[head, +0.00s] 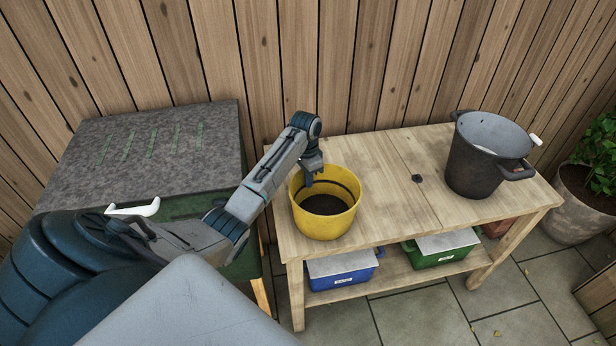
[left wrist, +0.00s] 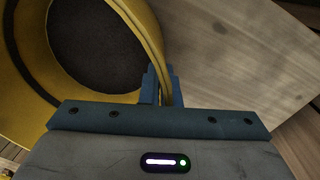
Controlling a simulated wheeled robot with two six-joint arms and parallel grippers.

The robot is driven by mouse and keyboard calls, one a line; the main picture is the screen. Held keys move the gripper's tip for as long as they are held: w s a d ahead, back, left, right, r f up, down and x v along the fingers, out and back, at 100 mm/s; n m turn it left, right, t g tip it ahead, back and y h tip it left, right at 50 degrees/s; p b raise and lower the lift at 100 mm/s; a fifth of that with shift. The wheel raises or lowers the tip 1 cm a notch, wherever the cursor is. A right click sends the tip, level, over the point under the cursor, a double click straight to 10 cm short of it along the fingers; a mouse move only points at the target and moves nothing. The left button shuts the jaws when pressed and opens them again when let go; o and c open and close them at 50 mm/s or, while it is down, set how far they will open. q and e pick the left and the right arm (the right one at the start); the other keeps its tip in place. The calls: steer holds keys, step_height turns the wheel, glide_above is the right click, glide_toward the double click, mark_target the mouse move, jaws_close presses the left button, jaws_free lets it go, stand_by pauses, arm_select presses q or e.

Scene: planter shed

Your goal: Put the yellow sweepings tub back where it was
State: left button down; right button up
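The yellow sweepings tub (head: 325,222) is upright at the left end of the wooden bench (head: 395,215), with dark material inside. I cannot tell whether its base touches the bench top. My left gripper (head: 312,172) comes down over the tub's far rim. In the left wrist view, the fingers (left wrist: 161,88) stand close together with the tub's wall (left wrist: 152,40) between them, and look shut on it. Part of the rim is hidden behind the fingers. My right gripper is not in view.
A dark pot (head: 475,165) with a pale inside stands at the bench's right end. The bench middle is clear but for a small dark piece (head: 417,178). A blue box (head: 340,270) and a green box (head: 440,250) sit on the lower shelf. A wooden fence (head: 350,60) runs behind.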

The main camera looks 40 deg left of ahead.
arm_select(q)
steer(key=c, duration=1.7)
jaws_free()
steer(key=shift+f, duration=0.1)
steer(key=shift+r, duration=0.45)
steer(key=r, duration=0.3)
steer(key=r+p, duration=0.1)
steer(key=r, duration=0.7)
steer(key=shift+w+a+r+p, duration=0.15)
steer(key=shift+a+r+p, duration=0.05)
steer(key=shift+a+p, duration=0.15)
